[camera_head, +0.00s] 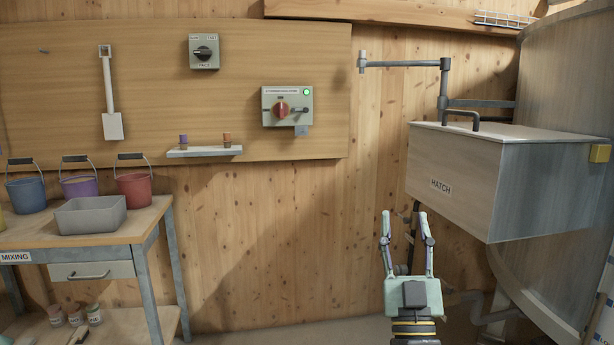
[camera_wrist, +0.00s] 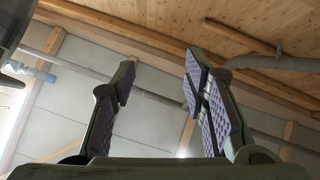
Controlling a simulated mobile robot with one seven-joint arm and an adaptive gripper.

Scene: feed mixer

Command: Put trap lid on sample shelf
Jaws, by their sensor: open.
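My gripper (camera_head: 405,216) stands upright in the head view, low and right of centre, with its two fingers apart and nothing between them. In the wrist view the gripper (camera_wrist: 158,72) points up at the ceiling, and the gap between its padded fingers is empty. A small pale shelf (camera_head: 205,152) on the wall board holds two small capped containers, one purple (camera_head: 183,140) and one brown (camera_head: 227,139). It may be the sample shelf, but no label shows. My gripper is well to its right and lower. I cannot make out a trap lid in either view.
A large box marked HATCH (camera_head: 455,185) juts out on the right, close to my gripper, with a pipe arm (camera_head: 445,90) above it. A mixing bench (camera_head: 120,232) with several buckets and a grey tray (camera_head: 90,214) stands left. The wall between is clear.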

